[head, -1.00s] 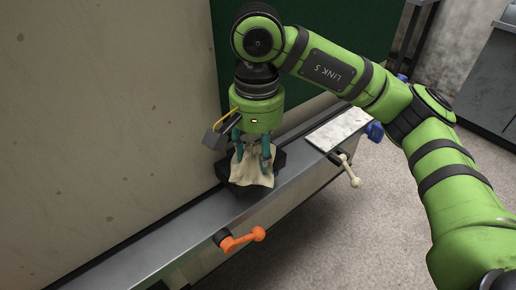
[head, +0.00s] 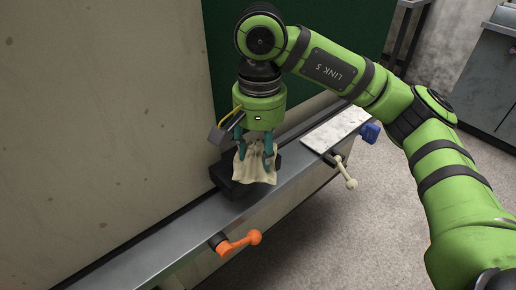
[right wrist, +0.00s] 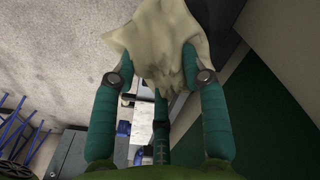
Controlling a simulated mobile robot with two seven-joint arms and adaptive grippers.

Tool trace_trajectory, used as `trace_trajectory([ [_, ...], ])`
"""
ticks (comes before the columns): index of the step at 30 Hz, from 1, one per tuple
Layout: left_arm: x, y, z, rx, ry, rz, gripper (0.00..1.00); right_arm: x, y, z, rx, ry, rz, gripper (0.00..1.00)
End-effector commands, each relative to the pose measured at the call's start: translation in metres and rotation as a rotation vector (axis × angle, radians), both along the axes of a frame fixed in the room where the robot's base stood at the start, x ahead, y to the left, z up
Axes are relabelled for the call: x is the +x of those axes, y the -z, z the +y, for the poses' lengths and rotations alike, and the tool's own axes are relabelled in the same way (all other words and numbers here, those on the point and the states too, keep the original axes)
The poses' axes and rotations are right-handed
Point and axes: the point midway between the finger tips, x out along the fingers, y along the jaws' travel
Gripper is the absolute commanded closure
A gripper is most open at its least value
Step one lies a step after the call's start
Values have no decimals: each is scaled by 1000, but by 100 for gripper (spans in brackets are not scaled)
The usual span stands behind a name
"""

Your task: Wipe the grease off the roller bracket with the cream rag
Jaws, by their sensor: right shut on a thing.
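The cream rag (head: 254,166) hangs from my right gripper (head: 256,150), whose teal fingers are shut on it. In the right wrist view the rag (right wrist: 160,45) is bunched between the fingers of the gripper (right wrist: 158,85). Below the rag is a dark block (head: 222,176) on the metal ledge, likely the roller bracket. The rag covers part of its top. I cannot tell whether the rag presses on it, and no grease can be made out. My left gripper is not in view.
The metal ledge (head: 150,240) runs along a pale wall. An orange-handled lever (head: 238,242) and a cream-handled lever (head: 344,172) stick out from its front. A pale plate (head: 336,128) lies further along, near a blue part (head: 370,132). Grey floor is open at right.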

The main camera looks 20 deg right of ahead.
Motion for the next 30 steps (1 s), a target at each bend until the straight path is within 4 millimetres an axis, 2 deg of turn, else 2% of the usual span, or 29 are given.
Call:
trace_trajectory([
  [8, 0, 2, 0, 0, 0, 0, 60, 0, 1, 2, 0, -1, 0, 88],
  [18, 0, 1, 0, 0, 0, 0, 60, -6, -1, 18, 0, -2, -1, 88],
  [30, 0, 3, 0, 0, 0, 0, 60, -6, 1, 18, 0, 0, -1, 88],
])
